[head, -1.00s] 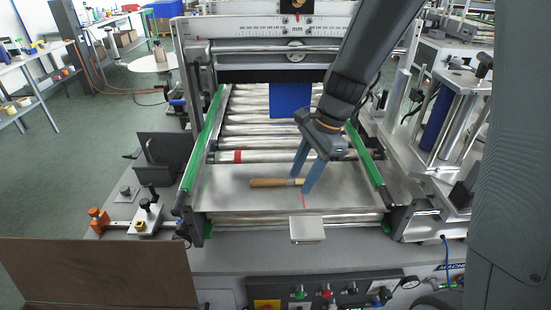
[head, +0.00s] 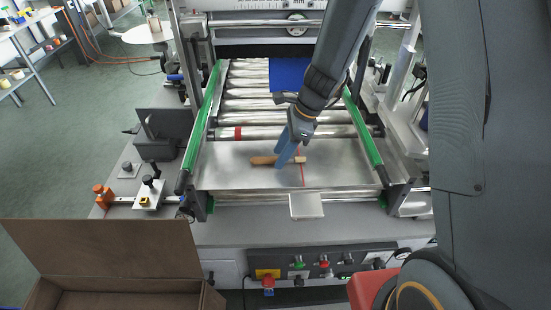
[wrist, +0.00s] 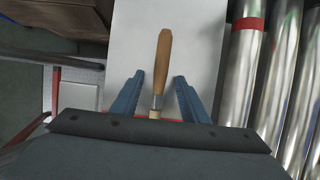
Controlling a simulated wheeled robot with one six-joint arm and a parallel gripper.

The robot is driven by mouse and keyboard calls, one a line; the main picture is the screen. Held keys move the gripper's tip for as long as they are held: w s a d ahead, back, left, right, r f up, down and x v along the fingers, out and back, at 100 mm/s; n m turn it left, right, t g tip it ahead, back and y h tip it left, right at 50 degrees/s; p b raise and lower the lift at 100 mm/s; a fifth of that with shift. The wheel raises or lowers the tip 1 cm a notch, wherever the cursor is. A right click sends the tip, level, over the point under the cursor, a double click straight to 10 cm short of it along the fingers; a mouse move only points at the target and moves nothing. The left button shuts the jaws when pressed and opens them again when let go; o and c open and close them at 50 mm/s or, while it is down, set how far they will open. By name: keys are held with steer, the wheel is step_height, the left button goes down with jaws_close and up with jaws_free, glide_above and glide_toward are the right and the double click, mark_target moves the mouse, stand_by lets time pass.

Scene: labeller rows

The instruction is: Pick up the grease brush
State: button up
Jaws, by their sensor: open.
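The grease brush (head: 263,160) lies on the flat metal plate (head: 225,178) in front of the rollers. In the wrist view its wooden handle (wrist: 164,60) points away from me and its metal collar lies between my fingers. Its bristle end is partly hidden by my gripper's body. My gripper (head: 283,160) is over the brush in the head view. In the wrist view my gripper (wrist: 158,92) is open, with one blue finger on each side of the brush and a gap to each.
Metal rollers (head: 245,105) lie behind the plate, one with a red band. Green rails (head: 203,115) flank the plate and rollers. A blue panel (head: 290,73) stands behind. An open cardboard box (head: 110,255) is at the front left.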

steer(key=shift+a+f, duration=0.1)
steer(key=shift+f, duration=0.1)
jaws_close()
